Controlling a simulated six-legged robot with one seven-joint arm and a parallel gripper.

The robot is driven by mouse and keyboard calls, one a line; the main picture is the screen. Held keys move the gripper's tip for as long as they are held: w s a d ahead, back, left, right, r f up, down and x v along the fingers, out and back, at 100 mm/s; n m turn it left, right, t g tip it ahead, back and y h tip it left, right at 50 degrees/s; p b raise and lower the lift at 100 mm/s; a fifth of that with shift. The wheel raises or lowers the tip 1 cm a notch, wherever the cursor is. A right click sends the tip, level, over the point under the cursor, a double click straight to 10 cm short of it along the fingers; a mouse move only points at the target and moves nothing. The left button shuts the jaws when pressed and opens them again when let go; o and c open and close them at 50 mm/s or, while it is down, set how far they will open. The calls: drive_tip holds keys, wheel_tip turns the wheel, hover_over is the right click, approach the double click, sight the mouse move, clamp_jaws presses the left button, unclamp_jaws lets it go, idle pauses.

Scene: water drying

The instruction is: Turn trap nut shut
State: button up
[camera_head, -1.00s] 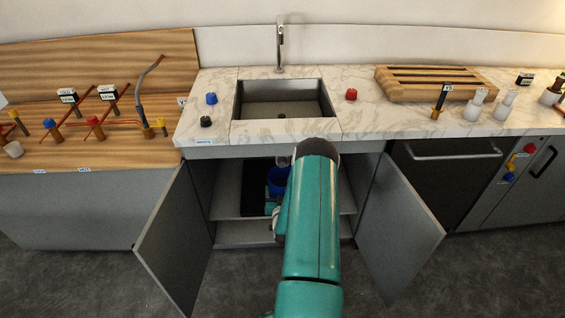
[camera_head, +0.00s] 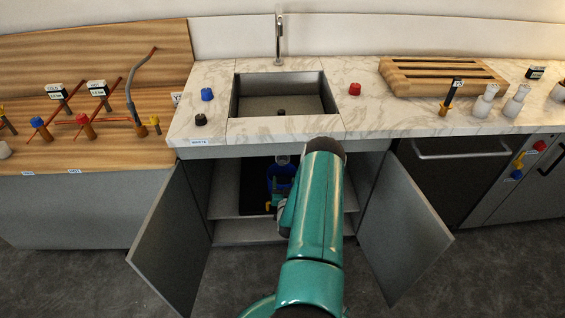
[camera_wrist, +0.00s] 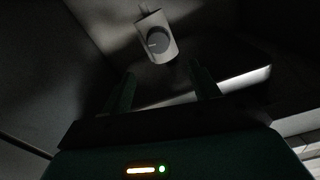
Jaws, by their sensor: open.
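In the wrist view, a pale grey trap body with a dark round nut (camera_wrist: 157,43) on its face hangs ahead of my gripper. The nut has a short white mark. My gripper (camera_wrist: 163,85) is open, with one finger on each side below the nut, apart from it and with nothing between them. In the head view, a small pale part of the trap (camera_head: 283,160) shows under the sink inside the open cabinet. My arm hides most of the cabinet inside, including the fingertips.
Cabinet doors stand open at left (camera_head: 170,240) and right (camera_head: 402,235). The sink (camera_head: 283,95) is above. Blue (camera_head: 207,94) and red (camera_head: 354,89) knobs sit on the counter. The cabinet interior is dark.

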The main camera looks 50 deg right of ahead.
sight(283, 162)
drive_tip(key=x, duration=1.1)
drive_tip(key=shift+w+d+f, duration=0.1)
drive_tip(key=shift+d+f, duration=0.05)
drive_tip(key=c, duration=1)
